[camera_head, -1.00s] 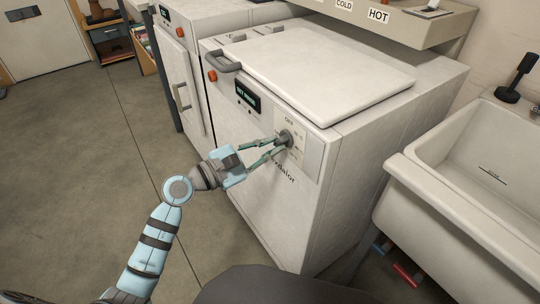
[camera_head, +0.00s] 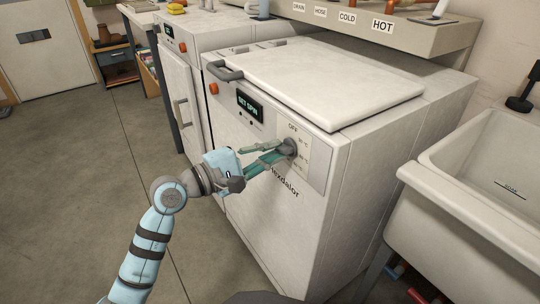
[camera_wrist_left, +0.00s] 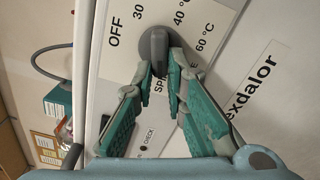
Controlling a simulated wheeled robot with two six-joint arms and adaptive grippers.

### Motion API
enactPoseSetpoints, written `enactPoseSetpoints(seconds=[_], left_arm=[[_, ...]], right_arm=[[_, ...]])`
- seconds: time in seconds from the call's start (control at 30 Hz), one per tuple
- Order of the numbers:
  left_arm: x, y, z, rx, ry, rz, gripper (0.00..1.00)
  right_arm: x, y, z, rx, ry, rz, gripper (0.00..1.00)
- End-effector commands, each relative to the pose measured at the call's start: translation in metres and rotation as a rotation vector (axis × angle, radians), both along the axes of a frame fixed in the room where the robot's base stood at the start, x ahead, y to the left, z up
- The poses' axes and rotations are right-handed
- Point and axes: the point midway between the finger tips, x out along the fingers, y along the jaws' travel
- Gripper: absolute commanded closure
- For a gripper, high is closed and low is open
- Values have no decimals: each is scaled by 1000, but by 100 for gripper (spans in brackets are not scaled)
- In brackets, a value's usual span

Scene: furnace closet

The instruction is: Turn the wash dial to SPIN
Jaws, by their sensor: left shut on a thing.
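The wash dial (camera_head: 290,147) is a dark grey knob on a pale panel on the front of the white washer (camera_head: 282,215). In the left wrist view the dial (camera_wrist_left: 154,45) is ringed by the labels OFF, 30, 40 °C, 60 °C and a partly covered SPIN. My left gripper (camera_head: 282,152) is shut on the dial, with its green fingers on either side of the knob. Where the knob's mark points cannot be made out. The washer's display (camera_head: 249,106) appears to read "SET SPIN". My right gripper is not in view.
The washer's flat lid (camera_head: 335,80) is closed, with a grey handle (camera_head: 226,71) at its left corner. An orange button (camera_head: 213,88) is near the display. A second white machine (camera_head: 182,90) stands left, a sink (camera_head: 470,190) right. Open floor lies at left.

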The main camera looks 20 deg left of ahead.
Motion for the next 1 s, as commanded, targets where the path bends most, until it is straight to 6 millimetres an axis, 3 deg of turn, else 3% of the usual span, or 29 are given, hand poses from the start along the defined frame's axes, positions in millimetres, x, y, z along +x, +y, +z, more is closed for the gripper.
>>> enactPoseSetpoints(seconds=[0.37, 0.4, 0.5, 0.83, 1.0], left_arm=[[0, 0, -1, 5, 0, -1, 100], [0, 0, -1, 4, 0, -1, 81], [0, 0, -1, 4, 0, -1, 68], [-2, 2, -1, 4, -1, 0, 68], [-25, 22, -3, 12, 2, 1, 68]], right_arm=[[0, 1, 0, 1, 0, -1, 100], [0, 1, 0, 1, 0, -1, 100], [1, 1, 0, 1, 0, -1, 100], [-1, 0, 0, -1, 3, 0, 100], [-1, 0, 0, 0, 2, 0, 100]])
